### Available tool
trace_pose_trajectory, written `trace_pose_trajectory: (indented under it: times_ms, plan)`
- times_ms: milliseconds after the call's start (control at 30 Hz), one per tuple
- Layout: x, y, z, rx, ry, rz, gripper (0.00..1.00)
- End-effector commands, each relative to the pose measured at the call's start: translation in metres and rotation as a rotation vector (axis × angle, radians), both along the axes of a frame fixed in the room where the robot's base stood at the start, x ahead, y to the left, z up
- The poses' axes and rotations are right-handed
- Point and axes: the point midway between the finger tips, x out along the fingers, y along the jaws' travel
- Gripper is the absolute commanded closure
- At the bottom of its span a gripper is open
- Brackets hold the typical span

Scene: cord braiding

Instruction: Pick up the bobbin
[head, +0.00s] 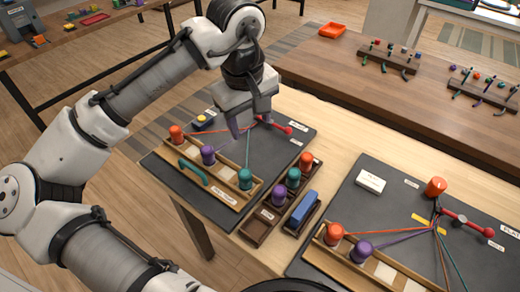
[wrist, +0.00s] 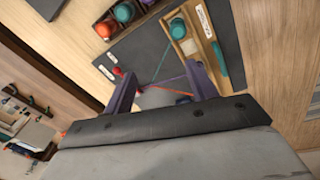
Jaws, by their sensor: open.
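Several bobbins are in the head view. On the left board's wooden rack stand an orange bobbin (head: 176,133), a purple bobbin (head: 208,155) and a teal bobbin (head: 245,179), with cords running to the red-ended bar (head: 275,125). A dark tray holds another orange bobbin (head: 306,161), teal bobbin (head: 293,180) and purple bobbin (head: 280,195). My gripper (head: 250,124) is open and empty above the left board, near the bar. In the wrist view, cords show between its fingers (wrist: 160,80); a teal bobbin (wrist: 179,27) and the tray's orange bobbin (wrist: 104,28) lie beyond them.
A right board (head: 325,265) has a rack with an orange bobbin (head: 335,231) and a purple bobbin (head: 361,250). One orange bobbin (head: 436,186) stands off that rack. A blue block (head: 304,208) lies beside the tray. A brown table (head: 340,75) stands behind.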

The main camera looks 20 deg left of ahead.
Motion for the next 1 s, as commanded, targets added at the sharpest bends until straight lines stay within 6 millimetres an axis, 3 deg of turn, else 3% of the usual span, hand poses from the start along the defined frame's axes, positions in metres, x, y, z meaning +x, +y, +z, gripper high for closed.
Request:
trace_pose_trajectory:
  times_ms: [167, 500, 833, 1000]
  plan:
    - [-0.022, 0.016, -0.017, 0.027, 0.137, 0.082, 0.43]
    - [-0.022, 0.015, -0.078, 0.025, 0.137, 0.078, 0.43]
    - [-0.021, 0.015, -0.105, 0.026, 0.135, 0.077, 0.43]
    - [-0.020, 0.016, -0.127, 0.026, 0.134, 0.077, 0.43]
